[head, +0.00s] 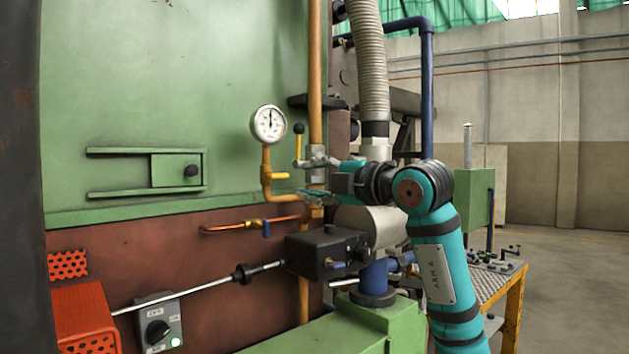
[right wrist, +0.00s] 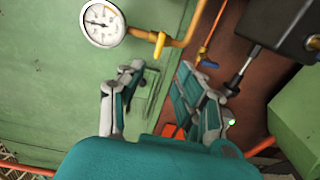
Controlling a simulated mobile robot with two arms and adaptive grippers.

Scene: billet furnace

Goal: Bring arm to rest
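My right arm (head: 445,285) comes in from the lower right, bent at the elbow joint, and reaches left toward the furnace piping. My right gripper (head: 322,189) is beside the orange vertical pipe in the head view, below the pressure gauge's level. In the right wrist view the two teal fingers of the gripper (right wrist: 157,92) stand apart with nothing between them. The furnace wall lies beyond them. I cannot tell how close the fingers are to the pipe. My left arm and gripper are not in view.
A pressure gauge (head: 268,124) with a yellow-handled valve (head: 277,176) is close to the right gripper. A black box (head: 327,251) with a rod sits below. An OFF switch box (head: 158,325) is at lower left. A yellow-legged table (head: 514,312) stands right; open floor lies beyond.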

